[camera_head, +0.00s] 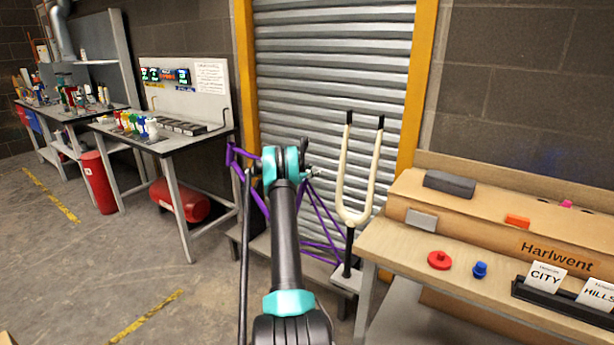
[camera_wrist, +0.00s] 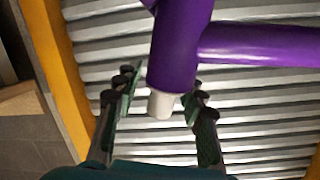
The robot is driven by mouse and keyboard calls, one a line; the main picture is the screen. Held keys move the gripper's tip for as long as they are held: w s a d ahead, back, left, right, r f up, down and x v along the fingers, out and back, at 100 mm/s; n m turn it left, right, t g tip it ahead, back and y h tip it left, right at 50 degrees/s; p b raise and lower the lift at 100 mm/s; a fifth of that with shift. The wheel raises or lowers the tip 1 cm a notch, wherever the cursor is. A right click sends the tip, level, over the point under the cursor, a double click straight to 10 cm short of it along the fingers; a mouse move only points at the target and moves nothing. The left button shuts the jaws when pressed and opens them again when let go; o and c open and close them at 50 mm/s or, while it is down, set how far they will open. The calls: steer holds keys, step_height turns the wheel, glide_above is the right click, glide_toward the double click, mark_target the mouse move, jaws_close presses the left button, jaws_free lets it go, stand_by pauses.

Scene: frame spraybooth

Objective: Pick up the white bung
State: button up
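The white bung (camera_wrist: 161,104) shows in the wrist view as a short pale plug at the lower end of a thick purple frame tube (camera_wrist: 174,62). My gripper (camera_wrist: 163,98) is open, with one dark finger on each side of the bung. In the head view my gripper (camera_head: 304,160) is in front of the purple bicycle frame (camera_head: 318,222) by the shutter. My arm hides part of the frame, and I cannot make out the bung there.
A cream fork (camera_head: 345,190) stands upright just right of the frame. A wooden bench (camera_head: 390,243) at right carries a red bung (camera_head: 439,260) and a blue bung (camera_head: 480,270). A grey bench (camera_head: 180,140) and red cylinders stand at left.

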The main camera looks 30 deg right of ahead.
jaws_close()
stand_by(0.5)
